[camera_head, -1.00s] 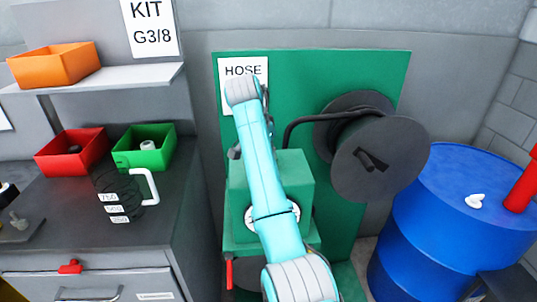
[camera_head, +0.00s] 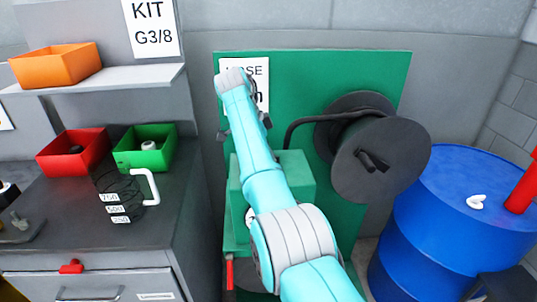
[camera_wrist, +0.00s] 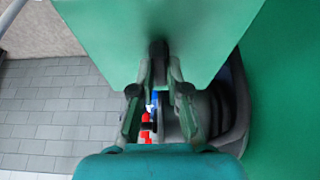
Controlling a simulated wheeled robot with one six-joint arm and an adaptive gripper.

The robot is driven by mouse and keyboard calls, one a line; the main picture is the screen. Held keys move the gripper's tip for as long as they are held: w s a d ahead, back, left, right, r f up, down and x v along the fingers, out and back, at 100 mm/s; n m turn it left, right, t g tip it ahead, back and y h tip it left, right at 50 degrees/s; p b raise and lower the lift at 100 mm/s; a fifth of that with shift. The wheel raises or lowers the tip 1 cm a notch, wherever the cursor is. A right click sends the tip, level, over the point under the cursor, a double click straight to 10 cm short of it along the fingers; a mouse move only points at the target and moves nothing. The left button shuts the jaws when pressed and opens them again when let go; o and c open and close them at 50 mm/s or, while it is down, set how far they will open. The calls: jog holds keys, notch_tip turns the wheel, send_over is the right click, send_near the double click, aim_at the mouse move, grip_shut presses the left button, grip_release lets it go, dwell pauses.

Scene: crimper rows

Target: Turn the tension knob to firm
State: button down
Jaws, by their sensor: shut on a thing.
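In the wrist view my gripper (camera_wrist: 159,72) is shut on a small dark knob-like part (camera_wrist: 158,48) at the edge of a green housing (camera_wrist: 160,20). Its two fingers close in on this part from left and right. No firm mark or pointer can be read there. In the head view the green machine (camera_head: 297,175) stands in front of a green panel, and my arm crosses it. My arm hides most of a pale round dial (camera_head: 249,217) on its front. The fingertips and the held part are hidden in the head view.
A hose reel (camera_head: 380,160) stands right of the machine, with a black hose (camera_head: 310,122) running to it. A blue drum (camera_head: 450,225) is at the right. A dark-topped bench (camera_head: 70,205) with a red bin (camera_head: 73,152) and a green bin (camera_head: 145,148) is at the left.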

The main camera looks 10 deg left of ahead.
jog(key=shift+m, duration=0.3)
jog(key=c, duration=1.2)
grip_release()
jog(key=shift+o, duration=0.2)
jog(key=shift+r, duration=0.1)
jog(key=w+v, duration=0.1)
jog(key=v, duration=0.6)
jog(key=shift+s, duration=0.45)
jog(key=shift+a+r, duration=0.1)
jog(key=shift+a, duration=0.05)
